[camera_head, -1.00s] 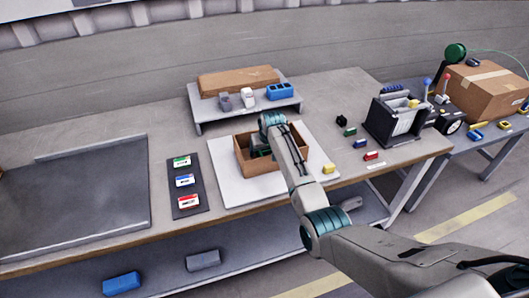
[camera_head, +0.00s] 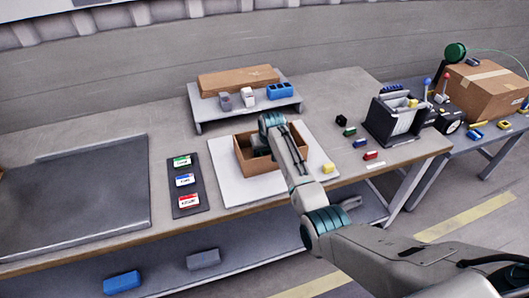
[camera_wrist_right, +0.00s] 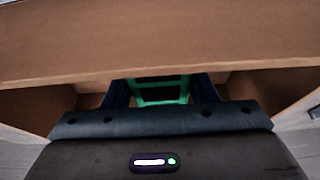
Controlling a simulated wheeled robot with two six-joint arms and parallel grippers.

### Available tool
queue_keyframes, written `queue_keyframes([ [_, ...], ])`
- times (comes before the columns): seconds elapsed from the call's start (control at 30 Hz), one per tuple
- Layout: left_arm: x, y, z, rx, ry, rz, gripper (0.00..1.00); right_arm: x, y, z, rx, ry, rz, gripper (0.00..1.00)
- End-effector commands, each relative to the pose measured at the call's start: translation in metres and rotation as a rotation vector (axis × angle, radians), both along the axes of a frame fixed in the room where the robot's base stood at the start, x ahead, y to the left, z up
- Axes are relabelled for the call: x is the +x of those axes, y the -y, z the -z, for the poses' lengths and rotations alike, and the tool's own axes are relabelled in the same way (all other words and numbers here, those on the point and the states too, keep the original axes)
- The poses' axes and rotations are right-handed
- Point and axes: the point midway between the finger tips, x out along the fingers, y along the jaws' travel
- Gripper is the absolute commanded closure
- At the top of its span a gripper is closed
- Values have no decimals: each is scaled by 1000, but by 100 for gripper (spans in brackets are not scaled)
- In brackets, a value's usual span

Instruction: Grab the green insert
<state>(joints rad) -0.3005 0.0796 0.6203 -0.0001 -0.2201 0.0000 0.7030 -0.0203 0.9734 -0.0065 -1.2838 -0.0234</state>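The green insert (camera_wrist_right: 158,101) shows in the right wrist view as a bright green frame low inside an open cardboard box (camera_wrist_right: 150,55). My right gripper (camera_wrist_right: 160,88) reaches down into the box, with one dark blue finger on each side of the green insert. The frames do not show whether the fingers press on it. The dark wrist body hides the near part of the insert. In the head view, my right arm and wrist cover part of the box (camera_head: 268,165), and the insert cannot be made out. My left gripper is not in view.
The box stands on a white board (camera_head: 225,190). A dark label strip (camera_head: 186,210) lies left of it and a yellow block (camera_head: 328,169) right of it. A low shelf (camera_head: 205,110) stands behind. Several small blocks and a dark rack (camera_head: 395,120) are farther right.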

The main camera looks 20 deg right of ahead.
Motion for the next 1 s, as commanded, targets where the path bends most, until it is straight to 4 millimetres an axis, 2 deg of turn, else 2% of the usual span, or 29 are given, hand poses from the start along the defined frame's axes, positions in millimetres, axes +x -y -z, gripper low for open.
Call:
queue_keyframes([
  [0.03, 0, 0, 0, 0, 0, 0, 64, 0, 0, 0, 0, 0, 0, 58],
  [0.1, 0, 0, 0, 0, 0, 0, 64, 0, 0, 0, 0, 0, 0, 72],
  [0.33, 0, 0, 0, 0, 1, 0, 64, 0, 0, 0, 0, 0, 0, 72],
  [0.47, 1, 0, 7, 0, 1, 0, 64, 1, 0, -4, 0, 3, 0, 72],
  [0.8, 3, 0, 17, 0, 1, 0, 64, 1, 0, -72, 0, 4, 0, 72],
  [1.0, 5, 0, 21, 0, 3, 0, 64, 1, 0, -99, 0, 2, 0, 72],
])
